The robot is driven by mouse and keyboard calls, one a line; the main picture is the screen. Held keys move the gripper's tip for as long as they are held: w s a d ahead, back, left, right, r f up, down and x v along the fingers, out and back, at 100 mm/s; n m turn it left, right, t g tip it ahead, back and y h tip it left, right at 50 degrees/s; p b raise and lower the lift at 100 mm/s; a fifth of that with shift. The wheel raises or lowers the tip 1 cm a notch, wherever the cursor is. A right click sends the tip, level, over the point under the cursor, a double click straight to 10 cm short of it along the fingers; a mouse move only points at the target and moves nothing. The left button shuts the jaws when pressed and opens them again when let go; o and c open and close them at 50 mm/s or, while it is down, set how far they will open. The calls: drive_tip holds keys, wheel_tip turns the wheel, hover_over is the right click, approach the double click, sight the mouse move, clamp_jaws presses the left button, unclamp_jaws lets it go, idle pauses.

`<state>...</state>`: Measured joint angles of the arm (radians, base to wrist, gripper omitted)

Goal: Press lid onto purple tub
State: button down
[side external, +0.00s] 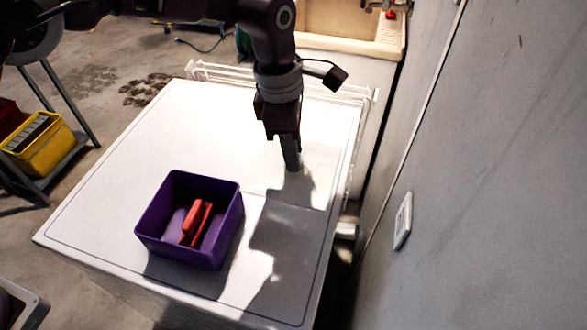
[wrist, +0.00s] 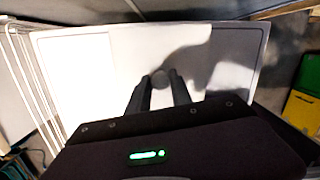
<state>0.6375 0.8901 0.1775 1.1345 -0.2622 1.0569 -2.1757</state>
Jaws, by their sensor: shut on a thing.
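The purple tub (side external: 222,248) stands open on the white table top in the side view, with a red object (side external: 196,222) inside. A pale square panel (side external: 262,170), apparently the lid, is behind and right of the tub, and it also shows in the wrist view (wrist: 135,50). Its edges blend with the white top, so I cannot tell whether it touches the top. My gripper (side external: 290,168) points down, shut on the grey knob (wrist: 160,79) at the panel's middle. The tub is not visible in the wrist view.
The white table top (side external: 120,180) is largely clear left of the tub. A wire rack (side external: 220,71) runs along the back edge. A grey wall with a switch (side external: 403,220) stands at the right. A yellow bin (side external: 42,150) is on a low stand at the left.

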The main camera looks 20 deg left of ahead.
drive_tip(key=s+a+r, duration=0.1)
drive_tip(key=a, duration=0.1)
drive_tip(key=s+a+r, duration=0.1)
drive_tip(key=a+r, duration=0.1)
drive_tip(key=s+a+r, duration=0.1)
drive_tip(key=a, duration=0.2)
drive_tip(key=shift+s+r, duration=0.1)
drive_tip(key=shift+r, duration=0.2)
drive_tip(key=s+a+r, duration=0.2)
drive_tip(key=s+a, duration=0.7)
drive_tip(key=shift+n, duration=0.3)
drive_tip(key=shift+s+f, duration=0.1)
drive_tip(key=shift+f, duration=3.2)
drive_tip(key=shift+f, duration=0.65)
drive_tip(key=c, duration=0.6)
unclamp_jaws()
drive_tip(key=shift+r, duration=0.15)
